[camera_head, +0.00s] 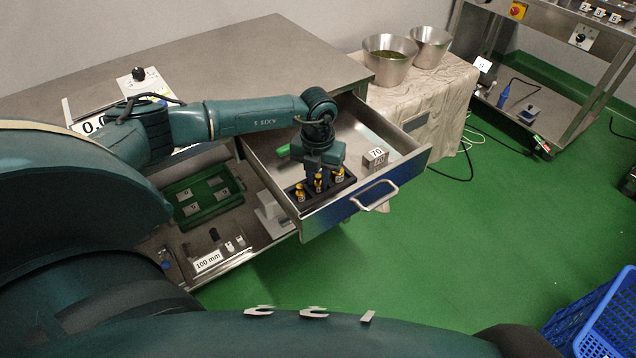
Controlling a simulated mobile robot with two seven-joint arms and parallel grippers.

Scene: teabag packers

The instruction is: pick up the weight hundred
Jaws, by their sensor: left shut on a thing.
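An open metal drawer (402,172) holds a black tray (345,184) with several small brass weights (300,192) standing in it. My left arm reaches in from the left, and my left gripper (319,176) points down at the tray. It is shut on a brass weight (318,184) at the tray's middle. The fingers hide part of the weight, and its marking is too small to read, so I cannot tell whether it is the hundred. I cannot tell whether the weight is clear of the tray. My right gripper is not in view.
A grey block marked 70 (376,157) sits in the drawer right of the gripper. A green item (283,151) lies to the left. The steel table (230,60) is behind. Two metal bowls (389,60) stand on a cloth-covered table. A blue crate (595,325) is at lower right.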

